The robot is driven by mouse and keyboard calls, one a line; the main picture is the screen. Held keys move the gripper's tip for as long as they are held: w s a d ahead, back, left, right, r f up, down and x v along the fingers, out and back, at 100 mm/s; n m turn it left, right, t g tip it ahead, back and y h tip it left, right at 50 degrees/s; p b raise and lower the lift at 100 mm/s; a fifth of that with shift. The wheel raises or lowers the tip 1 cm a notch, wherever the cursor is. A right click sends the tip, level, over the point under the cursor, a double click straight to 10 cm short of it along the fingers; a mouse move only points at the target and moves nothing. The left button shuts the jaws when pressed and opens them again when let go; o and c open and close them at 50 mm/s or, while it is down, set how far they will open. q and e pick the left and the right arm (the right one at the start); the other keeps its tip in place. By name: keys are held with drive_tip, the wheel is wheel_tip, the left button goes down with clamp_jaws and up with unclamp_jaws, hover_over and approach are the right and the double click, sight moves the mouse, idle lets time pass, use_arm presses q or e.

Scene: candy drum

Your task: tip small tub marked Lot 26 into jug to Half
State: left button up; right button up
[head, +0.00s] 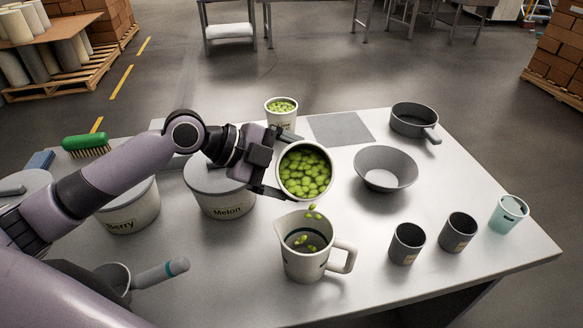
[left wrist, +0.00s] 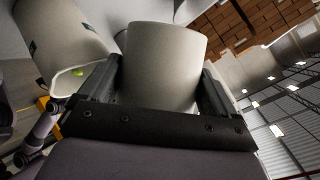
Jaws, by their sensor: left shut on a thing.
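My left gripper (head: 277,165) is shut on a small white tub (head: 279,185) full of green candies. It holds the tub tilted, mouth toward the head camera, above the jug. In the left wrist view the tub's plain wall (left wrist: 160,65) sits between both fingers. No lot mark on it can be read. The white jug (head: 303,262) stands upright on the table, handle to the right. A few green candies (head: 313,209) are in the air between tub and jug, and several show inside the jug. The jug also shows in the left wrist view (left wrist: 60,40). My right gripper is not seen.
Another white tub of green candies (head: 281,115) stands behind the held one. Lidded Melon (head: 222,195) and Berry (head: 132,212) tubs stand left. A grey bowl (head: 385,168), pan (head: 413,119), two dark cups (head: 407,244) and a pale cup (head: 509,214) stand right. A scoop (head: 160,273) lies front left.

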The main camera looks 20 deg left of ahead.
use_arm(q)
drive_tip(key=shift+f, duration=0.1)
drive_tip(key=shift+s+d+r+m+t+y+b, duration=0.1)
drive_tip(key=shift+r+m+t+y+b, duration=0.2)
drive_tip(key=shift+m+t+b, duration=0.5)
drive_tip(key=shift+s+r+m+t+b, duration=0.15)
drive_tip(key=shift+m+t+b, duration=0.15)
drive_tip(key=shift+b, duration=0.75)
drive_tip(key=shift+s+d+r+m+t+y, duration=0.1)
drive_tip(key=shift+r+m+t+y, duration=0.2)
drive_tip(key=shift+r, duration=0.05)
idle(0.6)
drive_tip(key=shift+s+d+r+m+t, duration=0.1)
drive_tip(key=shift+s+r+m+t, duration=0.05)
drive_tip(key=shift+r+m+t, duration=0.15)
